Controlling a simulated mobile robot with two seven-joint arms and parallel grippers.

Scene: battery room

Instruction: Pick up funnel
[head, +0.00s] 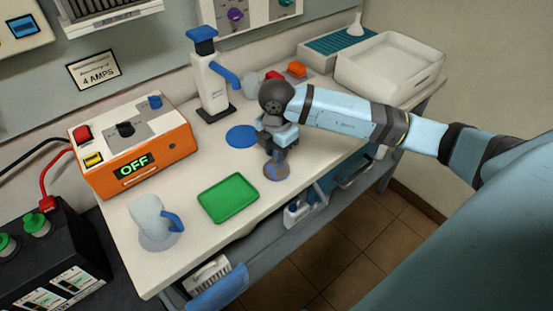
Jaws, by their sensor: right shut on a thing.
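A small white funnel-shaped thing (356,26), narrow end up, stands at the back right on a teal ribbed mat (322,45). My right gripper (277,160) points down over the front edge of the bench, far from that white thing. It is shut on a small grey-blue round thing (277,173), mostly hidden by the jaws; I cannot tell exactly what it is. My left gripper is not in view.
The white bench (195,165) holds an orange charger (135,145) reading OFF, a pump bottle (210,85), a green tray (228,198), a clear jug (150,222), a blue disc (241,136) and a white tray (390,68). A battery (55,260) stands at left.

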